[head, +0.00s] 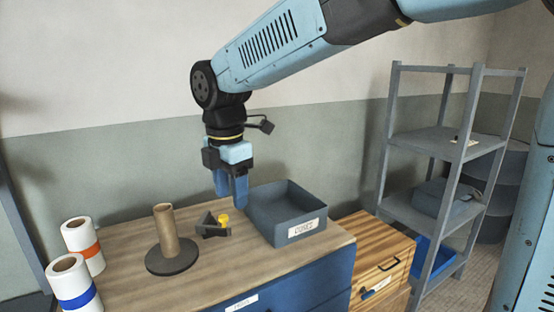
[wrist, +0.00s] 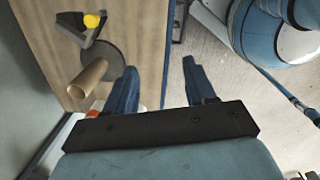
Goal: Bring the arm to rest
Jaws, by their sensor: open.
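My gripper (head: 231,188) hangs from my light blue arm above the back of the wooden bench top, just left of the grey bin (head: 283,208). Its two blue fingers point down. In the wrist view my gripper (wrist: 162,90) shows its fingers spread apart with nothing between them. In the head view the fingertips overlap the bin's left edge, and I cannot tell whether they touch it.
A cardboard tube on a dark round base (head: 166,240) and a dark bracket with a yellow knob (head: 212,226) stand on the bench (head: 130,285). Two white rolls (head: 83,243) (head: 74,283) are at left. A wooden drawer unit (head: 372,250) and grey shelf (head: 440,142) stand at right.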

